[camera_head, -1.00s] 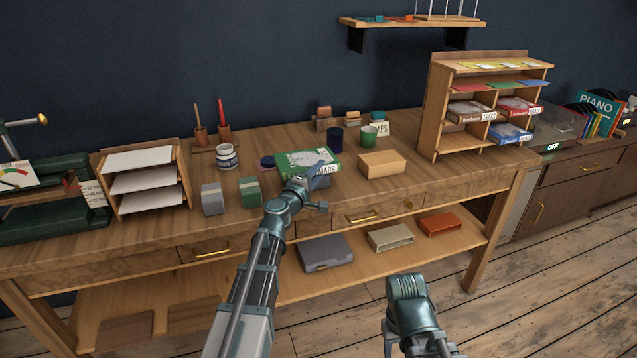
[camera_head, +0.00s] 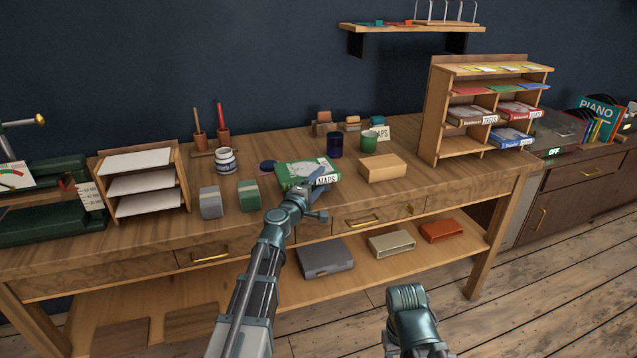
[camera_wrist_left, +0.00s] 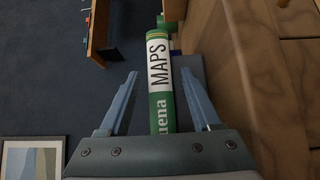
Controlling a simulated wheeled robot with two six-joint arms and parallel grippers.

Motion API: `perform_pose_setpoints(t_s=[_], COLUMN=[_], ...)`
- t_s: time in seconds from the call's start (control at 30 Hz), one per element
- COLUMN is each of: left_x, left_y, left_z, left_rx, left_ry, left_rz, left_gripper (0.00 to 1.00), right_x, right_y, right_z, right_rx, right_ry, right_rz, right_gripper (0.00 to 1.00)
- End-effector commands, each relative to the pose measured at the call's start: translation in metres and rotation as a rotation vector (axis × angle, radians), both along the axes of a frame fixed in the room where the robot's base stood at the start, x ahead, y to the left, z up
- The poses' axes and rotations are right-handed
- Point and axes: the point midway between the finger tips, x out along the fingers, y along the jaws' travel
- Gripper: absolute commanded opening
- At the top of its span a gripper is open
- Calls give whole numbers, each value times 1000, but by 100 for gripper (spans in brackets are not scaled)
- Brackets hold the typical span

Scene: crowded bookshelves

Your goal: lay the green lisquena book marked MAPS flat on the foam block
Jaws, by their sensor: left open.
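My left gripper (camera_head: 316,184) is at the spine. In the left wrist view its fingers (camera_wrist_left: 160,76) are open, one on each side of the spine. My right gripper is not in view; only part of that arm shows.
A tan block (camera_head: 382,168) stands right of the book. A dark cup (camera_head: 335,145) and a green mug (camera_head: 369,142) stand behind. Green (camera_head: 249,195) and grey (camera_head: 210,203) blocks are to the left. A wooden cubby (camera_head: 435,110) stands farther right.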

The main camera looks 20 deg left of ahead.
Motion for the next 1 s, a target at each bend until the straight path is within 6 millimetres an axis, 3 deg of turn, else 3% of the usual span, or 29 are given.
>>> perform_pose_setpoints(t_s=[0.1, 0.17, 0.6, 0.8, 1.0], left_x=[0, -11, -95, -114, -118], left_y=[0, 2, 18, 22, 23], left_z=[5, 3, 3, 3, 3], left_rx=[0, 0, 0, 0, 0], left_ry=[0, 0, 0, 0, 0], left_rz=[0, 1, 2, 1, 1], left_gripper=[65, 65, 65, 65, 65], right_x=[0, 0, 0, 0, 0], right_y=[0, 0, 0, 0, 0], right_z=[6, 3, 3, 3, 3], right_rx=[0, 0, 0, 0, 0], right_ry=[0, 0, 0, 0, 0], right_rz=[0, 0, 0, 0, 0], right_gripper=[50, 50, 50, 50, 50])
